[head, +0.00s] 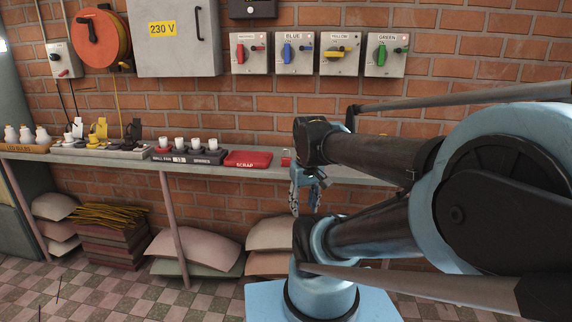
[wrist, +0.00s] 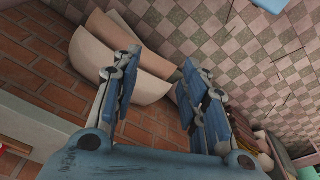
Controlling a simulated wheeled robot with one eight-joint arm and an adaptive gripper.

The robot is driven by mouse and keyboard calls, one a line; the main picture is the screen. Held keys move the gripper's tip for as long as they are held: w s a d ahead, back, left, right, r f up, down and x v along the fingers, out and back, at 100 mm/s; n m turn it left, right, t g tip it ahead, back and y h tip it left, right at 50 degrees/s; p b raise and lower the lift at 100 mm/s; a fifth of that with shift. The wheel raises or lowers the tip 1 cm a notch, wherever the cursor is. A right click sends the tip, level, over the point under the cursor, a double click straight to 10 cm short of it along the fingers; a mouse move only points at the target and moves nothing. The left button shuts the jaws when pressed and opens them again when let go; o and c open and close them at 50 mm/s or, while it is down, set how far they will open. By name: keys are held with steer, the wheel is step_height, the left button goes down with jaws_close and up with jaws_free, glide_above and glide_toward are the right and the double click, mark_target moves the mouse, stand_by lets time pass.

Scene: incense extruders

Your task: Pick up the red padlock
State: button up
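A small red object that looks like the red padlock (head: 286,160) sits on the shelf (head: 345,172), just right of the red scrap tray (head: 248,159). It is too small to make out its shackle clearly. My gripper (head: 306,200) hangs down at the front edge of the shelf, a little right of and below the padlock in the head view. In the wrist view my gripper (wrist: 160,68) has its two fingers spread apart with nothing between them. The padlock cannot be made out for certain in the wrist view.
Switch boxes (head: 297,53) hang on the brick wall above. Sacks (head: 197,250) lie below the shelf. The shelf right of the padlock looks clear, partly hidden by my arm.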

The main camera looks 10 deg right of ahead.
steer(key=w+r+n+g, duration=0.1)
steer(key=w+r+n, duration=0.5)
steer(key=w+r, duration=0.7)
step_height(320, 180, up, 5)
steer(key=n+g, duration=0.1)
steer(key=n, duration=0.6)
glide_above(286, 159)
steer(key=f, duration=1.1)
steer(key=w+f, duration=0.1)
steer(key=f, duration=0.4)
steer(key=shift+d+f, duration=0.15)
steer(key=shift+f, duration=0.2)
steer(key=shift+c, duration=0.6)
jaws_close()
